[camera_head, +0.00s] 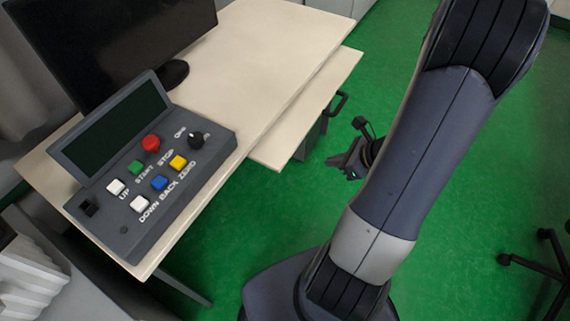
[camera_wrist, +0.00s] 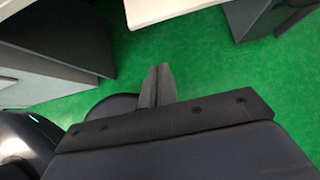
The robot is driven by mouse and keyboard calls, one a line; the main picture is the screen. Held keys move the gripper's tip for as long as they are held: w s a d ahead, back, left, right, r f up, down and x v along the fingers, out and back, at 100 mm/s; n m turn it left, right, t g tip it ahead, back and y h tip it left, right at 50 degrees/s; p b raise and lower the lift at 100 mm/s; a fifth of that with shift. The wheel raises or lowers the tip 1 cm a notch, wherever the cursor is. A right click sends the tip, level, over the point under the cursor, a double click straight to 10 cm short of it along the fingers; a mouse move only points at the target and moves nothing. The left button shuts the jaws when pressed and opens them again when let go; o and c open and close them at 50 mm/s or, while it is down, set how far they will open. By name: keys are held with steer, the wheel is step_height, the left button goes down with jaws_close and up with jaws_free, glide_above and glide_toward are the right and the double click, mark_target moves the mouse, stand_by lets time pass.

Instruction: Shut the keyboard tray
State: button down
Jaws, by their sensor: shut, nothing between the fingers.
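The keyboard tray (camera_head: 318,112) is a cream panel just below the desktop in the head view. It sticks out past the desk's right edge, so it stands open. A dark handle (camera_head: 342,102) shows beside its outer edge. My gripper (camera_wrist: 158,80) is shut and empty in the wrist view, over green floor. A pale panel edge (camera_wrist: 165,10) lies ahead of the fingers; I cannot tell whether it is the tray or the desktop. In the head view my gripper end is small, dark and partly hidden behind my arm, right of the tray and apart from it.
The desk (camera_head: 255,45) carries a grey control box (camera_head: 150,190) with coloured buttons and a black monitor (camera_head: 110,45). A dark cabinet (camera_head: 310,140) stands under the tray. A chair base (camera_head: 540,262) is at the lower right. Green floor (camera_head: 270,220) is clear right of the desk.

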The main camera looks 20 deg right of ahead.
mark_target(266, 147)
steer(key=w+r+b+x, duration=0.1)
steer(key=x, duration=0.5)
steer(key=a+r+b+x, duration=0.1)
steer(key=x, duration=0.5)
steer(key=shift+w+a+f, duration=0.2)
steer(key=shift+w+f, duration=0.1)
steer(key=shift+w, duration=0.3)
steer(key=shift+b, duration=0.3)
steer(key=w+a, duration=0.1)
steer(key=w, duration=0.1)
steer(key=w+a, duration=0.2)
steer(key=w+a+b, duration=0.1)
steer(key=w+a, duration=0.1)
steer(key=w, duration=0.1)
steer(key=shift+a, duration=0.25)
steer(key=shift+w+a, duration=0.1)
steer(key=shift+w, duration=0.1)
steer(key=shift+r, duration=0.1)
